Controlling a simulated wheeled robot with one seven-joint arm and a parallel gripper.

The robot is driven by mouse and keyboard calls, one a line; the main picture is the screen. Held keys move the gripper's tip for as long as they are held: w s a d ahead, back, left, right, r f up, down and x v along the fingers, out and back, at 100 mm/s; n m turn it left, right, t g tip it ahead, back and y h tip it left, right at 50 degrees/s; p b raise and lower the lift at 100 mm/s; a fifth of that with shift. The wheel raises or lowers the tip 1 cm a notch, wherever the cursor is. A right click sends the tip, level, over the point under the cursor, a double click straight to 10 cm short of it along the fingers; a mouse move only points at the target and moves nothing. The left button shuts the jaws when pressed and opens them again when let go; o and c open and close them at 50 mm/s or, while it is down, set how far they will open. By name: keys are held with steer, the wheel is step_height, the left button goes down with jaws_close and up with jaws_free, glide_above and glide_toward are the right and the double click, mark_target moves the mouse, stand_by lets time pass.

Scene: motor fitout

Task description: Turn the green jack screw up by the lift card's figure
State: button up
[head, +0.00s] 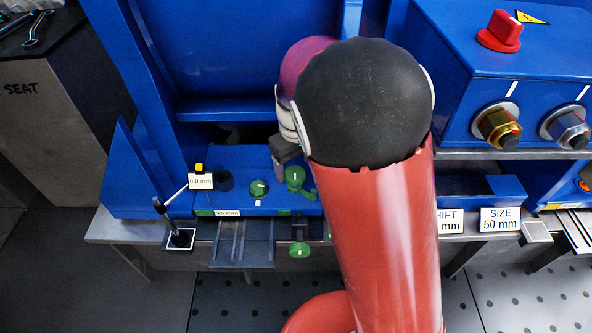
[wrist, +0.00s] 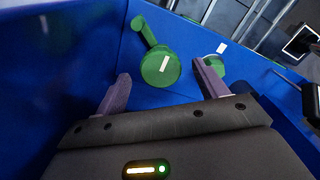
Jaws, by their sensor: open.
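Several green screw heads show on the blue motor bed in the head view. One has a side lever (head: 295,176), one is a round head with a white mark (head: 258,188), and one sits lower at the front edge (head: 299,249). Which is the jack screw I cannot tell. In the wrist view my gripper (wrist: 162,69) is open, its fingers either side of the levered green head (wrist: 160,68), with no clear contact. Another green head (wrist: 214,64) is partly behind the right finger. A card (head: 227,212) reads 15 mm; its title is unreadable.
A dial indicator display (head: 201,181) reads 0.0 mm beside the bed. Blue walls rise behind and left. A blue housing (head: 470,45) with a red knob stands right. Cards below it include SIZE 50 mm (head: 500,219). My arm hides the middle.

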steer(key=shift+f, duration=0.9)
steer(key=c, duration=1)
steer(key=shift+r+m, duration=0.1)
steer(key=shift+m, duration=0.3)
steer(key=shift+r+m+p, duration=0.1)
steer(key=shift+m+p, duration=0.8)
steer(key=shift+p, duration=0.1)
steer(key=m+p, duration=0.2)
steer(key=m, duration=0.1)
steer(key=shift+a+m, duration=0.1)
steer(key=shift+m, duration=0.2)
steer(key=m+p, duration=0.2)
steer(key=m, duration=0.1)
steer(key=shift+a+m+p, duration=0.1)
steer(key=shift+m+p, duration=0.7)
steer(key=shift+m, duration=0.5)
